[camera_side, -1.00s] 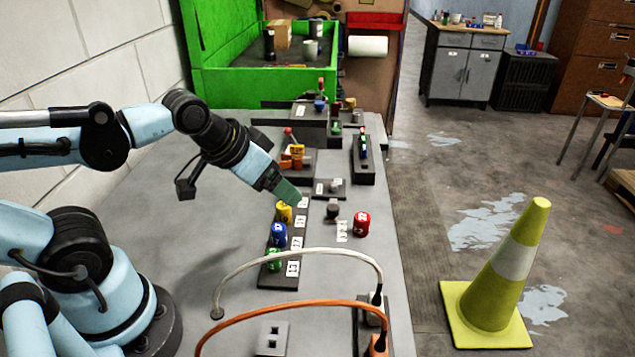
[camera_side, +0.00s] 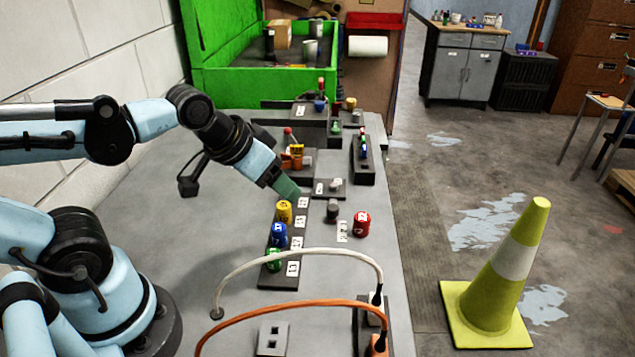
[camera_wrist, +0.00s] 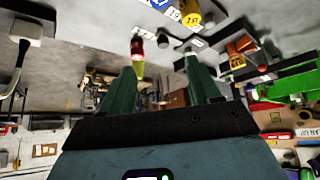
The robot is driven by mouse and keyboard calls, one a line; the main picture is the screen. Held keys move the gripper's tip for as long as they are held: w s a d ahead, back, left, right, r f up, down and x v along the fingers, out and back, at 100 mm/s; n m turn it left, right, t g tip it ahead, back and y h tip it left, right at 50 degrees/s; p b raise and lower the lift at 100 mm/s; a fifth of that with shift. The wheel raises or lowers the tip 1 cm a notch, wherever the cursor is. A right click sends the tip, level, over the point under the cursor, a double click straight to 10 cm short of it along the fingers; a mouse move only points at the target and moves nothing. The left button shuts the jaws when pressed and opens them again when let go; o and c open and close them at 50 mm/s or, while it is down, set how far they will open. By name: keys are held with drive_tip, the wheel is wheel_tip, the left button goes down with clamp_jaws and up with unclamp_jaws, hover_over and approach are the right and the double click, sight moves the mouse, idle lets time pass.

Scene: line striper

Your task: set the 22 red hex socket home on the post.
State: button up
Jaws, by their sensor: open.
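The red socket (camera_side: 362,224) stands upright on the grey bench, to the right of a labelled rail. It also shows in the wrist view (camera_wrist: 137,46), beyond the finger at the left. My gripper (camera_side: 287,189) is above the far end of the rail, left of the red socket and apart from it. In the wrist view my gripper (camera_wrist: 163,82) has its two green fingers spread with nothing between them. A short grey cylinder (camera_side: 332,210) stands between the rail and the red socket; I cannot tell whether it is the post. The gripper partly hides the rail's far end.
The dark rail (camera_side: 280,282) holds yellow (camera_side: 284,212), blue (camera_side: 279,235) and green (camera_side: 274,259) sockets. A white label card (camera_side: 342,231) lies beside the red socket. White (camera_side: 290,251) and orange (camera_side: 290,304) cables arch over the near bench. Several fixtures and a green bin (camera_side: 225,88) are farther back.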

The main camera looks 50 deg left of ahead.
drive_tip(key=w+d+r+n+g, duration=0.2)
drive_tip(key=w+d+n+g, duration=0.15)
drive_tip(key=w, duration=0.45)
drive_tip(key=n+g, duration=0.4)
drive_tip(key=n, duration=0.1)
approach(363, 217)
drive_tip(key=shift+s+t, duration=0.2)
drive_tip(key=shift+t, duration=0.05)
drive_tip(key=shift+a+f, duration=0.1)
drive_tip(key=shift+f, duration=4.75)
drive_tip(key=c, duration=1)
drive_tip(key=shift+r, duration=0.7)
drive_tip(key=shift+r, duration=1.8)
